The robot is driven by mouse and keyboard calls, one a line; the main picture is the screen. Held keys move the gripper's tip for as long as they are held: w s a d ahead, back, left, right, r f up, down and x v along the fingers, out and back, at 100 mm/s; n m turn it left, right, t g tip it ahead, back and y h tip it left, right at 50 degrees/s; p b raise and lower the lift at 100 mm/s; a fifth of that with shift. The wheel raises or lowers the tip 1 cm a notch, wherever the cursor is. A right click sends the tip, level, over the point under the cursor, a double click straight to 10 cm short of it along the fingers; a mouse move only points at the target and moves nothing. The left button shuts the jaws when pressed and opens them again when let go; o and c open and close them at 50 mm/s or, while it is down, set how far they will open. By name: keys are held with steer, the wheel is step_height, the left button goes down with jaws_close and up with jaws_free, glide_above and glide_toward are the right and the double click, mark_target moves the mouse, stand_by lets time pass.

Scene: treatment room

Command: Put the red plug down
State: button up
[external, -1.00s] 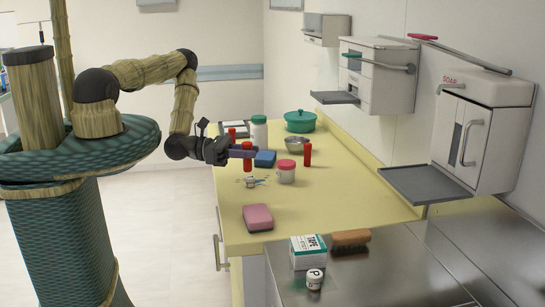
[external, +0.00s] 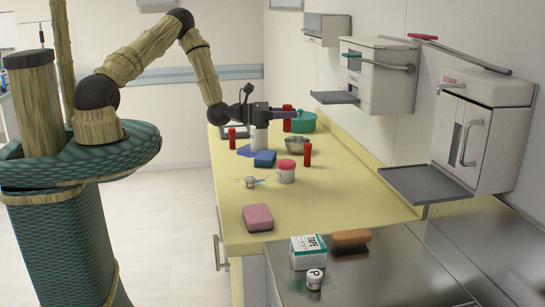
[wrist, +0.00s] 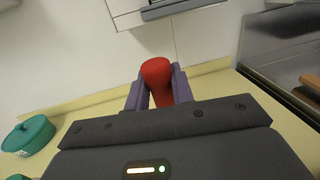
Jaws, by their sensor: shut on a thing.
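My gripper (external: 285,113) is shut on a red plug (external: 287,126). The plug stands roughly upright between the purple fingers, in front of the teal pot (external: 304,121) in the external view. In the wrist view the held red plug (wrist: 157,75) sits between the two fingertips (wrist: 159,90). Another red plug (external: 232,139) stands at the counter's left edge, and a third (external: 308,154) stands right of the red-lidded jar (external: 286,173). The held plug appears raised above the yellow counter (external: 335,205).
A metal bowl (external: 297,144), a blue sponge (external: 265,159) and a white bottle (external: 260,138) stand on the counter. A pink sponge (external: 257,218) lies nearer. Wall dispensers (external: 380,75) with trays overhang the right side. The counter's right middle is clear.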

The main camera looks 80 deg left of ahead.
mark_target(286, 131)
steer(key=shift+f, duration=0.1)
steer(key=shift+f+p, duration=0.6)
steer(key=shift+f, duration=2.3)
steer(key=shift+f+p, duration=0.45)
steer(key=shift+f, duration=1.6)
steer(key=shift+f, duration=0.1)
steer(key=o, duration=1)
steer(key=shift+c, duration=0.2)
